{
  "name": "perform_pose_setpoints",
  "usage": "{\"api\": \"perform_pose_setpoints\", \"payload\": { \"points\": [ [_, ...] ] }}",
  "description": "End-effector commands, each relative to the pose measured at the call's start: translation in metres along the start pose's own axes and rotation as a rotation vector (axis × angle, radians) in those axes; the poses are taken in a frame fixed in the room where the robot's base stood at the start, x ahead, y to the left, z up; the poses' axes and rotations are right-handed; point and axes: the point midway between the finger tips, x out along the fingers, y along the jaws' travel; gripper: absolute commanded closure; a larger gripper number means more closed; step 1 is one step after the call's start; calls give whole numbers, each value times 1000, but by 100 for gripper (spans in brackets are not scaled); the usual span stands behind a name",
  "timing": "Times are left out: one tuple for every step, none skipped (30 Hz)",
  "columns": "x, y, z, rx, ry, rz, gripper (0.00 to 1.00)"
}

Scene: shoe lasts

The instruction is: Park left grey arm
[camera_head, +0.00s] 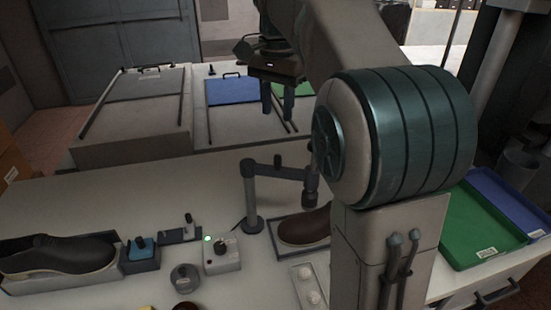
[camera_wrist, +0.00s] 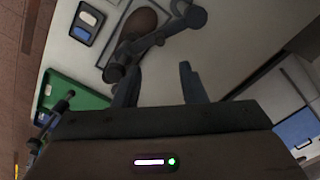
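A grey swing arm (camera_head: 283,170) stands on the white table on an upright post (camera_head: 251,200). It reaches right from the post, with a small knob on top and a dark tool head (camera_head: 311,192) hanging at its free end, above a brown shoe (camera_head: 300,230). In the wrist view the grey arm (camera_wrist: 147,42) crosses beside the brown shoe (camera_wrist: 139,21). My gripper (camera_head: 277,100) is open and empty, above and beyond the grey arm in the head view. In the wrist view my gripper (camera_wrist: 158,86) has its fingers apart, with bare tabletop between them. I see no second grey arm.
A control box with a green light (camera_head: 221,254) stands left of the post. A dark shoe (camera_head: 58,256) lies in a tray at far left, with small fixtures beside it. A green tray (camera_head: 482,228) and a blue tray (camera_head: 508,202) lie right. Table behind the post is clear.

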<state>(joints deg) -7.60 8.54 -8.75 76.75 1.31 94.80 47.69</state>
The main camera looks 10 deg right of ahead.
Motion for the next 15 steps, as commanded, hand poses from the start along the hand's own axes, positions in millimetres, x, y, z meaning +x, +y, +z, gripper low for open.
{"api": "perform_pose_setpoints", "payload": {
  "points": [
    [3,-1,0,3,-2,2,62],
    [5,-1,0,4,-2,3,62],
    [9,-1,0,4,-2,3,62],
    [13,-1,0,4,-2,3,62],
    [18,0,0,4,-3,3,62],
    [24,0,0,4,-3,3,62],
    [30,0,0,3,-3,3,62],
    [36,0,0,3,-3,4,62],
    [45,0,0,3,-3,4,62],
    [51,0,0,3,-3,4,62],
    [58,0,1,3,-4,4,62],
    [66,0,0,3,-3,4,62],
    [73,0,0,3,-3,4,62],
    [80,0,0,3,-3,4,62],
    [88,0,0,3,-3,3,62]
  ]
}}
